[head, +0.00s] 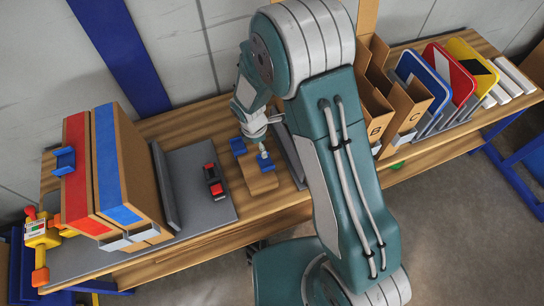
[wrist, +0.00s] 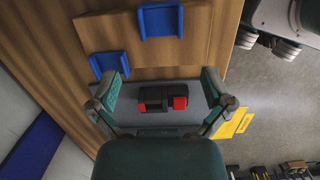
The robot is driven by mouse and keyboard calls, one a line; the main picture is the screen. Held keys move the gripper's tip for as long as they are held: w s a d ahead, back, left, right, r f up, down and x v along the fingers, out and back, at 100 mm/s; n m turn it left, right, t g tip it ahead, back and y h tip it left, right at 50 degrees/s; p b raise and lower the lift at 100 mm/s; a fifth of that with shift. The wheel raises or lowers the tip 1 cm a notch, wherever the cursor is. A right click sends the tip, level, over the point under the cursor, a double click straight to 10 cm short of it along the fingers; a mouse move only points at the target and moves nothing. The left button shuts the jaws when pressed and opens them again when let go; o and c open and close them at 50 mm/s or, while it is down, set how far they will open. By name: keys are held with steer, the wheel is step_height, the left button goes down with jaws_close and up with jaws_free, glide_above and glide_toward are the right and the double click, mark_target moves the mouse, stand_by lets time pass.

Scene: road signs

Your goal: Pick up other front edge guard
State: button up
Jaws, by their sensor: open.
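Two blue edge guards lie near a small wooden block (head: 260,182) on the table in the head view: one on the left (head: 238,146), one on the right (head: 265,161). The wrist view shows two blue guards, one at the top (wrist: 160,21) and one at the upper left (wrist: 104,62). My gripper (head: 257,138) is above this spot, partly hidden by my arm. In the wrist view my gripper (wrist: 164,78) is open and empty, with its left fingertip appearing close to the upper-left guard. Another blue guard (head: 64,160) sits on the red-striped panel at the left.
A red and black tool (head: 214,180) lies on the grey mat (head: 205,156). Cardboard panels with red and blue stripes (head: 125,170) stand left, beside a yellow device (head: 40,235). Cardboard bins (head: 402,108) and road signs (head: 472,66) stand right. Bare wood shows near the block.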

glide_above(266, 162)
steer(key=a, duration=0.1)
steer(key=f, duration=0.5)
steer(key=shift+s+a+f, duration=0.1)
steer(key=shift+s+f, duration=0.1)
steer(key=f, duration=0.2)
steer(key=d+f, duration=0.1)
steer(key=f, duration=0.1)
steer(key=shift+f, duration=0.35)
steer(key=shift+w+f, duration=0.15)
steer(key=shift+f, duration=0.45)
steer(key=c, duration=0.8)
